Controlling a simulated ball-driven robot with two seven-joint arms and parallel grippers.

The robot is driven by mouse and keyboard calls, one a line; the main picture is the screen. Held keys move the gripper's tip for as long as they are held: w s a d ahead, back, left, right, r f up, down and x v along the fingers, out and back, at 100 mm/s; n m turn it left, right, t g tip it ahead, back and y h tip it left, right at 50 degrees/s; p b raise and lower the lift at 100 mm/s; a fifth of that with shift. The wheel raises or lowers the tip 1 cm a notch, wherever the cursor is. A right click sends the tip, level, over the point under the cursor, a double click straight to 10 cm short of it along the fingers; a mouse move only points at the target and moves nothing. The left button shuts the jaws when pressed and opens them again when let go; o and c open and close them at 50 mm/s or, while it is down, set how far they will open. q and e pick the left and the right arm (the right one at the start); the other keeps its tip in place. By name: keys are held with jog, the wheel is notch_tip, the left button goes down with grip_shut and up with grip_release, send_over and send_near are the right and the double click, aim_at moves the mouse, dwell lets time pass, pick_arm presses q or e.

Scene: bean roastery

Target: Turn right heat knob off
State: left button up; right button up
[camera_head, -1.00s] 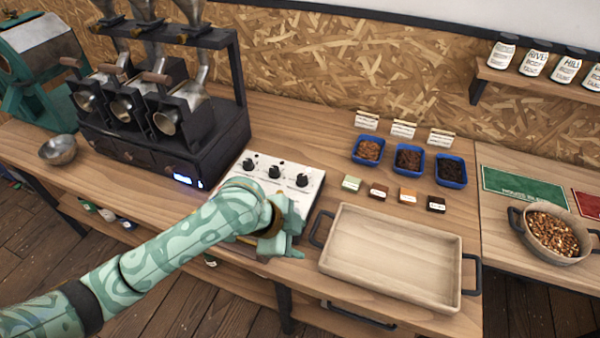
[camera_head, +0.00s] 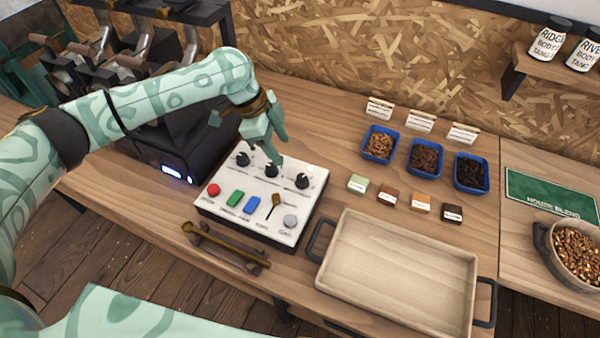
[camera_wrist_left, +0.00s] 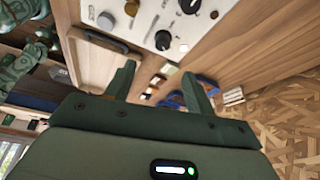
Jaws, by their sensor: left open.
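The white control panel (camera_head: 244,217) stands on the wooden counter, with a row of black knobs along its back. The right knob (camera_head: 302,181) is at the row's right end. The middle knob (camera_head: 271,171) and the left knob (camera_head: 242,159) are beside it. My left gripper (camera_head: 272,150) is open and empty, pointing down above the back of the panel, near the middle knob and apart from the right one. In the left wrist view the open fingers (camera_wrist_left: 160,88) show with a black knob (camera_wrist_left: 163,40) beyond them. My right gripper is not in view.
The panel's front has a red button (camera_head: 213,189), green and blue switches, a small lever (camera_head: 273,205) and a grey button (camera_head: 290,221). A wooden tray (camera_head: 400,270) stands close on the right. Blue bean trays (camera_head: 424,174) stand behind it. The dark roaster (camera_head: 180,150) is left.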

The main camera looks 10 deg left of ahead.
pick_arm(q)
jog(key=b, duration=0.1)
send_near(301, 177)
jog(key=x, duration=0.2)
jog(key=shift+w+f, duration=0.2)
jog(key=shift+f, duration=0.1)
jog(key=b+x, duration=0.2)
jog(key=x, duration=0.4)
jog(key=shift+s+r, duration=0.1)
jog(key=shift+s, duration=0.05)
jog(key=shift+d+f, duration=0.2)
jog(key=shift+f, duration=0.15)
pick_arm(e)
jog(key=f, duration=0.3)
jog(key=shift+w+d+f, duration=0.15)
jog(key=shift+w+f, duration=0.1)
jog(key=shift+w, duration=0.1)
pick_arm(q)
jog(key=c, duration=1)
